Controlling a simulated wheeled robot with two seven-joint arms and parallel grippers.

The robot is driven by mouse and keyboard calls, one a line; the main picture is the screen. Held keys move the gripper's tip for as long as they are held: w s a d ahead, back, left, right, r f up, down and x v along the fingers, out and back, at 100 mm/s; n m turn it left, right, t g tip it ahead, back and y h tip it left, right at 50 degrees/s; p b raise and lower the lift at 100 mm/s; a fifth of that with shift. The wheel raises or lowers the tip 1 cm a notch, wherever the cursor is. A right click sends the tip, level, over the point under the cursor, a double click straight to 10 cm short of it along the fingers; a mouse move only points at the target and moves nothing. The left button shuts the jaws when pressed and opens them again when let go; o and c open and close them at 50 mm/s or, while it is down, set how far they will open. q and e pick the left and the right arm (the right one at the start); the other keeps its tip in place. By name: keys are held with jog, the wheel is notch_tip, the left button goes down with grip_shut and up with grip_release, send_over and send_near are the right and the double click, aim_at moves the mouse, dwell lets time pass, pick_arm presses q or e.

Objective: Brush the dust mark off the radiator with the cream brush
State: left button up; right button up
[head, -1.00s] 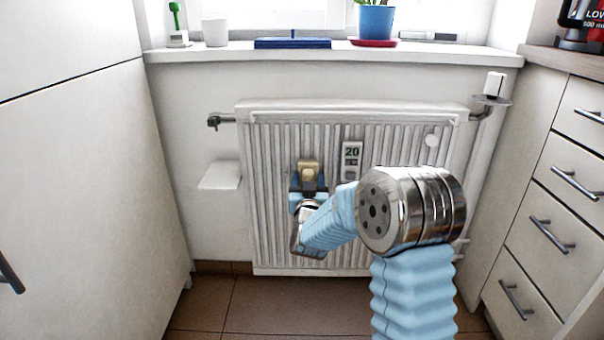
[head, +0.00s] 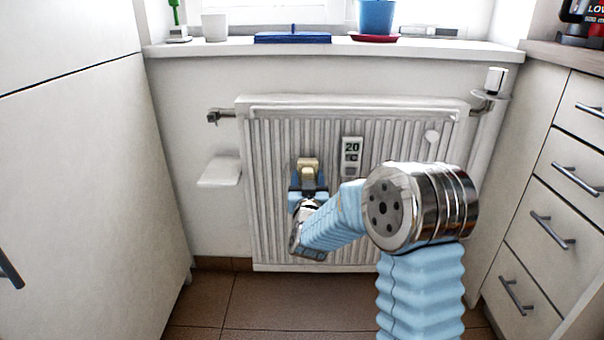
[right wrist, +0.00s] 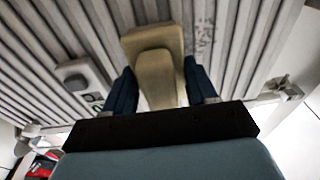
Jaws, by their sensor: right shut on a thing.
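The cream brush (head: 308,168) is in my right gripper (head: 308,186), in front of the left-centre of the white radiator (head: 405,145). In the right wrist view, the brush (right wrist: 157,60) sits between the two dark blue fingers (right wrist: 162,88), which are shut on it. The dust mark (right wrist: 203,35) shows there as grey specks on the ribs, right beside the brush head. I cannot tell whether the brush touches the ribs. In the head view I cannot make out the mark; the brush and gripper may cover it. My left gripper is not in view.
A thermometer (head: 351,157) reading 20 is on the radiator, right of the brush. A small white shelf (head: 220,172) juts from the wall at left. The window sill (head: 225,52) above holds a blue pot (head: 376,17) and other items. Drawers (head: 548,225) stand at right.

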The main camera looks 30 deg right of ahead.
jog(key=shift+c, duration=1.2)
jog(key=a, duration=0.1)
jog(key=w+a, duration=0.1)
jog(key=shift+w+a, duration=0.3)
jog(key=shift+a, duration=0.05)
jog(key=shift+x, duration=0.85)
jog(key=shift+f+b, duration=0.2)
jog(key=shift+b, duration=0.1)
notch_tip(320, 180, down, 3)
jog(key=shift+s+r+b, duration=0.15)
jog(key=shift+r+b, duration=0.05)
jog(key=shift+b, duration=0.25)
jog(key=shift+r, duration=0.1)
